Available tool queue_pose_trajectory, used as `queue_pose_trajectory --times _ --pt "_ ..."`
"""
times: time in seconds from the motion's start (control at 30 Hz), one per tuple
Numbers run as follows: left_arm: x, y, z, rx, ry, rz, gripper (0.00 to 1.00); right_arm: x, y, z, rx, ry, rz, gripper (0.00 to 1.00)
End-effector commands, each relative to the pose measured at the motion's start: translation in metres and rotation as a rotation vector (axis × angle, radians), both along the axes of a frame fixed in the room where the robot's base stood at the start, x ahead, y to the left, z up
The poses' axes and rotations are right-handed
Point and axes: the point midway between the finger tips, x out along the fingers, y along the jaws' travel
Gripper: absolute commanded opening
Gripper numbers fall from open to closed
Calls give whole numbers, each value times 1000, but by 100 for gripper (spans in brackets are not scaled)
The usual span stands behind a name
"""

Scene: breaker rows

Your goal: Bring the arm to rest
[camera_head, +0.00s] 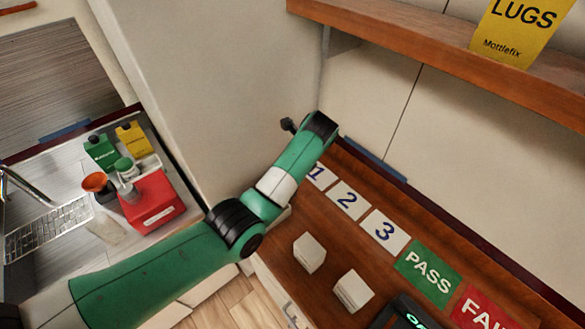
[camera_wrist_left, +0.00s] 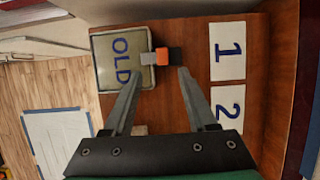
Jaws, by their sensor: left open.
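My left arm (camera_head: 160,258) reaches in from the left over the wooden bench in the head view. Its jaws cannot be made out there. In the left wrist view my left gripper (camera_wrist_left: 160,75) is open, with two grey fingers spread apart and nothing held between them. A small grey, orange and black part (camera_wrist_left: 162,57) shows just beyond the fingertips, overlapping the right edge of the tray marked OLD (camera_wrist_left: 104,78). I cannot tell how far below the fingers it is. My right gripper is not in view.
Cards 1, 2 and 3 (camera_head: 384,232), a green PASS plate (camera_head: 428,272) and a red FAIL plate (camera_head: 484,310) line the bench. Two white blocks (camera_head: 309,253) (camera_head: 352,291) stand before them. A shelf (camera_head: 440,55) overhangs; a pale panel (camera_head: 215,85) rises behind my arm.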

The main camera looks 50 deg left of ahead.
Motion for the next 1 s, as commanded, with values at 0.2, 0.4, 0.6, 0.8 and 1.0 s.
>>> queue_pose_trajectory --times 0.2,0.4,0.6,0.8,1.0 --pt "1 -11 25 0 0 0 57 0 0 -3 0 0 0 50" --pt "0 -11 28 0 1 0 57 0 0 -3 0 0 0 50" --pt "0 -11 27 0 1 0 57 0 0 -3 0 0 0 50" --pt "1 -12 28 0 2 -1 57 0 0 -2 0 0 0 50" --pt "10 -34 53 90 -70 -36 57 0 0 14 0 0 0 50"
